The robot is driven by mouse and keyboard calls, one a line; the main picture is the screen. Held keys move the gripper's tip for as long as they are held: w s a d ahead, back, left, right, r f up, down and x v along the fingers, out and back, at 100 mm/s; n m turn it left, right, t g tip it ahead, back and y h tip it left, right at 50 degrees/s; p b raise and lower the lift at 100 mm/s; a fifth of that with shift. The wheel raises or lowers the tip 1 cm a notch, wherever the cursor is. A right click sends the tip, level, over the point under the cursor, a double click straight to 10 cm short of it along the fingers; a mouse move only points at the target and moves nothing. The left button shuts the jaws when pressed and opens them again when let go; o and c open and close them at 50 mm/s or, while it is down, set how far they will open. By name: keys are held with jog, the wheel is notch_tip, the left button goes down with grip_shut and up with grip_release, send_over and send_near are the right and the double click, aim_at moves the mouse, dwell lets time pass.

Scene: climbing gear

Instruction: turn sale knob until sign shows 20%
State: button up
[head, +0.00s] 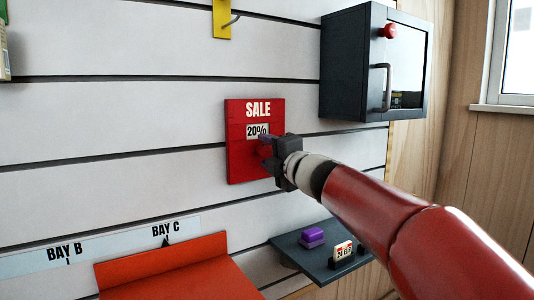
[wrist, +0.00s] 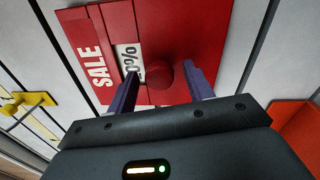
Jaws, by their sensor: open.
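The red SALE sign (head: 238,160) is on the slatted wall, and its window (head: 257,131) reads 20%. In the wrist view the sign (wrist: 215,30) appears turned sideways, with its window (wrist: 127,58) partly covered by a finger. The round red sale knob (wrist: 160,75) sticks out from the sign below the window in the sign's own layout. My gripper (wrist: 162,90) is open, with one finger on each side of the knob. A gap shows on the right of the knob; contact on the left is unclear. In the head view my gripper (head: 268,146) hides the knob.
A dark cabinet (head: 345,65) with a red button and handle hangs at upper right. Below are a grey shelf (head: 290,245) with a purple block (head: 311,236) and price card (head: 344,251), and an orange shelf (head: 165,262). A yellow hook (head: 222,20) is above.

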jog(key=v, duration=0.7)
jog(key=shift+s+d, duration=0.1)
jog(key=s+d+f+m+g+h+p, duration=0.1)
jog(key=s+d+f+m+h+p, duration=0.15)
jog(key=s+d+m+h, duration=0.5)
jog(key=s+d+f+m+h+p, duration=0.2)
jog(key=d+f+m+h, duration=0.2)
jog(key=d+m, duration=0.45)
jog(key=s+a+f+m+g+p, duration=0.2)
jog(key=s+f+m+g, duration=0.7)
jog(key=s+f, duration=0.7)
jog(key=s+m+y, duration=0.1)
jog(key=s, duration=0.2)
jog(key=shift+s+a+m+p, duration=0.2)
jog(key=shift+s+m+p, duration=0.1)
jog(key=shift+p, duration=0.05)
jog(key=shift+c, duration=0.4)
